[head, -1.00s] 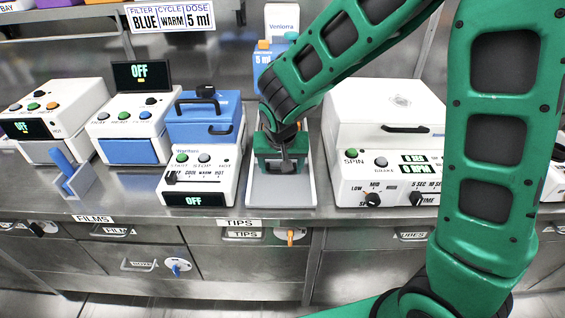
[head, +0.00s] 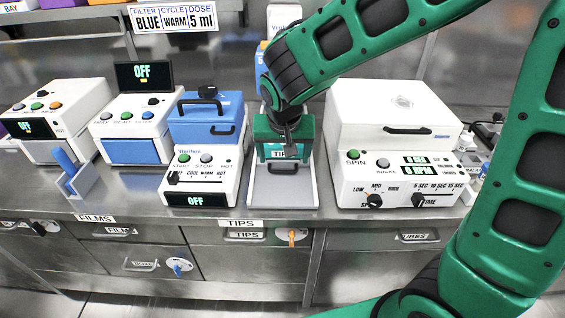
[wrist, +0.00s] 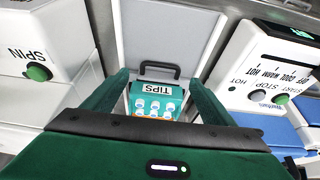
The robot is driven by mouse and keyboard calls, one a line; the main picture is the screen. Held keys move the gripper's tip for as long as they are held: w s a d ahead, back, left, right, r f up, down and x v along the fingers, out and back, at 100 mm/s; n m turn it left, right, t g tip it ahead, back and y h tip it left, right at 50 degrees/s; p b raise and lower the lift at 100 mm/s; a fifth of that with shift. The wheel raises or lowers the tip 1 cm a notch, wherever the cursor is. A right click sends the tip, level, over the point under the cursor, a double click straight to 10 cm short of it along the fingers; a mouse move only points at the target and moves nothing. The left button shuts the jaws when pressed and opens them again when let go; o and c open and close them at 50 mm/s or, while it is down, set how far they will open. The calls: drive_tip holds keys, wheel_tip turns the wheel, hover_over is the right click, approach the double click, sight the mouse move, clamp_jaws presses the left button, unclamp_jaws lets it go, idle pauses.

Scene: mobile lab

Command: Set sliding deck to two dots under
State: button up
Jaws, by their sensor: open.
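The sliding deck looks to be the pale flat plate (head: 283,192) with a raised rim, between the blue-topped heater and the white spinner. A dark handle (wrist: 160,69) stands on it, and it also shows in the head view (head: 283,169). A teal box labelled TIPS (wrist: 157,98), with several round white tips, sits by the handle. My gripper (wrist: 158,80) is open, its green fingers on either side of the box and handle; I cannot tell whether they touch. In the head view my gripper (head: 285,155) hangs over the plate's rear. No dot marks can be made out.
The heater (head: 200,185) with a slider stands close on the left, and the spinner (head: 395,180) close on the right. A blue bracket (head: 72,175) stands farther left. The counter's front edge and drawers (head: 245,250) lie below. A sign reading BLUE, WARM, 5 ml (head: 173,17) hangs above.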

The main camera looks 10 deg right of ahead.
drive_tip(key=v, duration=0.3)
drive_tip(key=shift+s+r, duration=0.15)
drive_tip(key=shift+r, duration=0.2)
drive_tip(key=s+d, duration=0.3)
drive_tip(key=d, duration=0.3)
drive_tip(key=s+d+r+m+g, duration=0.1)
drive_tip(key=s+d, duration=0.3)
drive_tip(key=d, duration=0.3)
drive_tip(key=s+d+m+g+h, duration=0.1)
drive_tip(key=s+d, duration=0.2)
drive_tip(key=d, duration=0.4)
drive_tip(key=shift+s+d+r, duration=0.15)
drive_tip(key=shift+d+r, duration=0.05)
drive_tip(key=shift+d, duration=0.05)
drive_tip(key=s+d+g+y, duration=0.1)
drive_tip(key=s+d, duration=0.2)
drive_tip(key=s, duration=0.5)
drive_tip(key=s+d+m+g+y, duration=0.1)
drive_tip(key=s+d, duration=0.2)
drive_tip(key=s, duration=0.4)
drive_tip(key=shift+s+d+f+m, duration=0.3)
drive_tip(key=shift+s+d+f, duration=0.05)
drive_tip(key=shift+f, duration=0.05)
